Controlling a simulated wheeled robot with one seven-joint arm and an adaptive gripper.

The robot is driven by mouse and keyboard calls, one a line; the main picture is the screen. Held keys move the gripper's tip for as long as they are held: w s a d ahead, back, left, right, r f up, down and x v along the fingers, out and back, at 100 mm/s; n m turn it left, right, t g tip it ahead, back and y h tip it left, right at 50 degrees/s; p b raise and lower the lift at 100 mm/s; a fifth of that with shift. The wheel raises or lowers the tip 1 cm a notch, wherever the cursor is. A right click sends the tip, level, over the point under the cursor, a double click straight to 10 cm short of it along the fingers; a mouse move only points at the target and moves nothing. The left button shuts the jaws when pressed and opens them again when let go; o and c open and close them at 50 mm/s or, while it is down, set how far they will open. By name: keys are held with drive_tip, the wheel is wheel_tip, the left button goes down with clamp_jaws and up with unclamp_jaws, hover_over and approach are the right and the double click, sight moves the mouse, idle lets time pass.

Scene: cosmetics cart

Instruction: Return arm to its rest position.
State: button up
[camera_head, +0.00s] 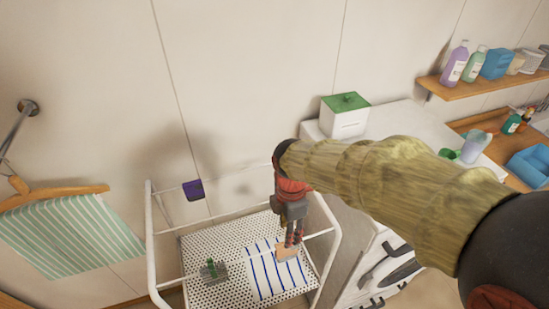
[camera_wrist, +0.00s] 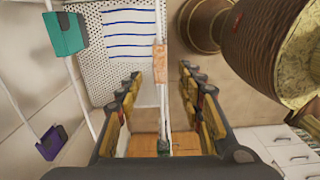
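My gripper (camera_head: 294,238) hangs over the right part of the white wire cart, above a blue-striped white cloth (camera_head: 262,278). In the wrist view its two fingers (camera_wrist: 163,82) are spread apart with nothing held between them. My arm reaches in from the right and hides part of the counter and the cart's surroundings.
The cart's frame (camera_head: 150,235) has upright rails around the gripper. A purple holder (camera_head: 193,190) hangs on the rail. A white box with green lid (camera_head: 343,118) stands on the counter. Striped towel (camera_head: 70,240) hangs left.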

drive_tip(key=m, duration=0.2)
drive_tip(key=shift+f+m, duration=0.1)
drive_tip(key=shift+m, duration=0.2)
drive_tip(key=s+d+f+m+t+b, duration=0.2)
drive_tip(key=s+d+m+t+b, duration=0.3)
drive_tip(key=s+d+m+b, duration=0.7)
drive_tip(key=m+b, duration=0.5)
drive_tip(key=m, duration=0.1)
drive_tip(key=shift+s+f+m+t+b, duration=0.15)
drive_tip(key=shift+f+m+t+b, duration=0.15)
drive_tip(key=shift+f+b, duration=0.1)
